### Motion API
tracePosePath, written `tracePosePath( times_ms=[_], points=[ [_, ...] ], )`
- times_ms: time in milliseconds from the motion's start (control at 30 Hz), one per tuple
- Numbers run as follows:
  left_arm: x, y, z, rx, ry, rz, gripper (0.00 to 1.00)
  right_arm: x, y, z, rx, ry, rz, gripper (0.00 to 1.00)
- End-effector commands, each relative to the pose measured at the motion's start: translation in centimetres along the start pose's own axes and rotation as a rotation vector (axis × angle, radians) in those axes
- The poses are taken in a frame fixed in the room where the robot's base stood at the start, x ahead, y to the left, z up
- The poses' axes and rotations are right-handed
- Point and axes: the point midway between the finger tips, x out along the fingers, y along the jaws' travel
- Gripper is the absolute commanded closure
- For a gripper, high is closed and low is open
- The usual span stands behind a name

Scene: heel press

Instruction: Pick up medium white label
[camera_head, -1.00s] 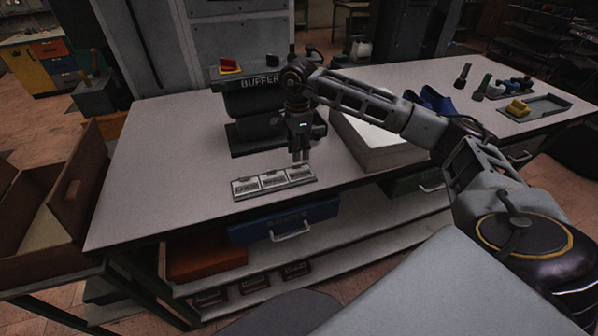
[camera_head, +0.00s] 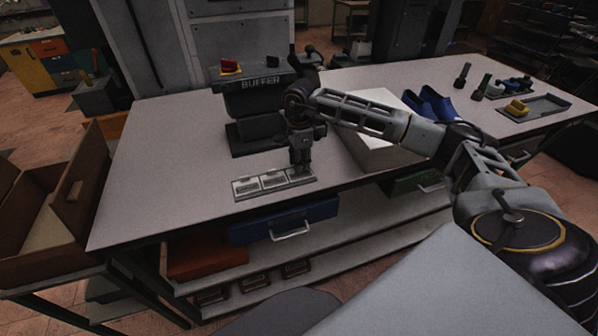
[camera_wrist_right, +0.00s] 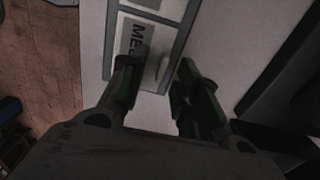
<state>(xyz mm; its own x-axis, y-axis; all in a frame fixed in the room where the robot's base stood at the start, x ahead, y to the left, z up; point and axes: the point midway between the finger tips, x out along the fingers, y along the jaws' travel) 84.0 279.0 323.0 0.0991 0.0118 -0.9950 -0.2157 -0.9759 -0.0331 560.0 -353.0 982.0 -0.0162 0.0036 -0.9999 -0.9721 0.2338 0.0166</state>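The medium white label (camera_wrist_right: 132,36), with dark letters starting "ME", lies in an end cell of a grey label tray (camera_wrist_right: 176,48). In the head view the tray (camera_head: 236,196) sits near the table's front edge, with white labels in three cells. My right gripper (camera_head: 300,171) points down at the tray's right end and partly hides that cell. In the right wrist view its two fingers (camera_wrist_right: 158,68) are apart, with nothing between them, at the near end of the label's cell. Whether they touch the tray is unclear. My left gripper is out of view.
A black buffer machine (camera_head: 258,105) stands behind the tray. A white box (camera_head: 385,150) stands to the right under my right arm, with blue shoes (camera_head: 432,104) beyond it. A brown open box (camera_head: 75,185) stands at the left. The tabletop left of the tray is clear.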

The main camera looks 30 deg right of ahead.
Motion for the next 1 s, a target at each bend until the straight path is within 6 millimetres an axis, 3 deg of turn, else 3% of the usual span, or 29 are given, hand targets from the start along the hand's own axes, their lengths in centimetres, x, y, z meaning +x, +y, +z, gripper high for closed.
tracePosePath(
  times_ms=[233,500,1000],
  points=[
    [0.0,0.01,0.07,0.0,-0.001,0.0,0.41,-0.01,0.01,0.02,0.0,0.0,0.0,0.68],
    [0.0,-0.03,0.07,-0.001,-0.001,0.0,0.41,-0.02,0.01,0.02,0.0,0.0,0.0,1.0],
    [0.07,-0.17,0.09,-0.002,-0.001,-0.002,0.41,-0.49,-0.02,0.03,0.0,-0.001,-0.001,1.0]
  ],
)
